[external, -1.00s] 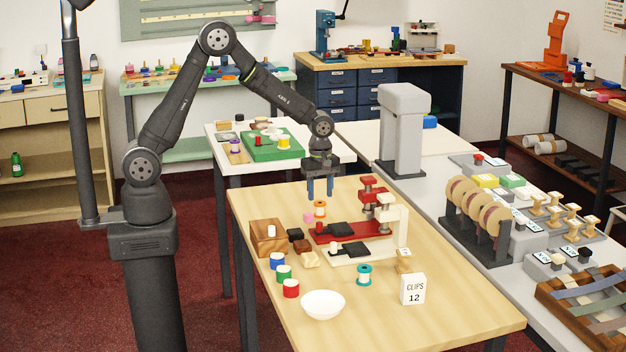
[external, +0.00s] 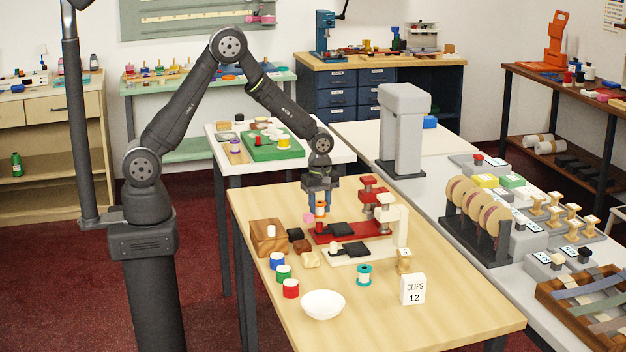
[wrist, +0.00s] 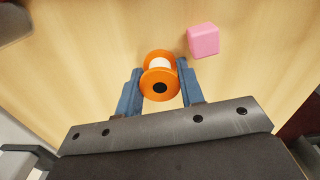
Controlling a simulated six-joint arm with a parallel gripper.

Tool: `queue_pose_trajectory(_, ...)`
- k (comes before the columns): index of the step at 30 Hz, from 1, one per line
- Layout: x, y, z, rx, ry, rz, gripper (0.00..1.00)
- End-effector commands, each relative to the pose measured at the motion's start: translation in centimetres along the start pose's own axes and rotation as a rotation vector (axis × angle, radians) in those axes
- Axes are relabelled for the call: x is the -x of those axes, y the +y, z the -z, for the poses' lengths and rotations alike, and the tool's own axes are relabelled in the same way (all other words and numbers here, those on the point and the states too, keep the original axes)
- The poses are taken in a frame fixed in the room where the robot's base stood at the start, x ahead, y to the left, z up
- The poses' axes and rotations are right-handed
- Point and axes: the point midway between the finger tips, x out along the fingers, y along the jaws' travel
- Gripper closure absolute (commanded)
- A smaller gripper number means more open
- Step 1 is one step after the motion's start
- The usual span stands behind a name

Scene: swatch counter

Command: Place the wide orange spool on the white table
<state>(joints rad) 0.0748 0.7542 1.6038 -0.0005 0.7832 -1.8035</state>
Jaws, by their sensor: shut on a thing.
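The orange spool (wrist: 160,84) has wide orange flanges, a dark centre hole and a pale wound middle. In the wrist view it sits between the two blue fingers of my gripper (wrist: 158,88), which is shut on it. In the external view my gripper (external: 320,203) points down over the wooden table, and the spool (external: 320,210) is partly hidden between the fingers. I cannot tell whether the spool touches the wood. The white table (external: 228,163) stands behind the wooden table, with a green board and small items on it.
A pink block (wrist: 203,40) lies close to the spool. Red and white presses (external: 372,215) stand just right of my gripper. A wooden block (external: 268,238) is to the left. A green board (external: 262,153) with spools takes up much of the white table.

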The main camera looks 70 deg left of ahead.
Motion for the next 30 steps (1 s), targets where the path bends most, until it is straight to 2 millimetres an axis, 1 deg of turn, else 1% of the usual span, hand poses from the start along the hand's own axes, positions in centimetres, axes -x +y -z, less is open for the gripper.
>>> queue_pose_trajectory(5,0.2,0.0,0.0,0.0,0.0,-0.001,0.9)
queue_pose_trajectory(8,0.8,0.0,0.0,0.0,0.0,-0.001,0.9)
queue_pose_trajectory(11,1.8,0.1,0.0,0.0,-0.001,-0.003,0.9)
queue_pose_trajectory(14,3.5,0.1,0.0,0.0,-0.001,-0.005,0.9)
queue_pose_trajectory(15,4.3,0.1,0.0,0.0,-0.001,-0.004,0.9)
queue_pose_trajectory(24,8.2,-4.8,-5.0,-0.006,-0.001,-0.003,0.9)
queue_pose_trajectory(27,9.3,-6.1,-6.4,-0.005,0.0,-0.001,0.9)
queue_pose_trajectory(30,10.2,-7.1,-7.4,-0.004,0.0,-0.001,0.9)
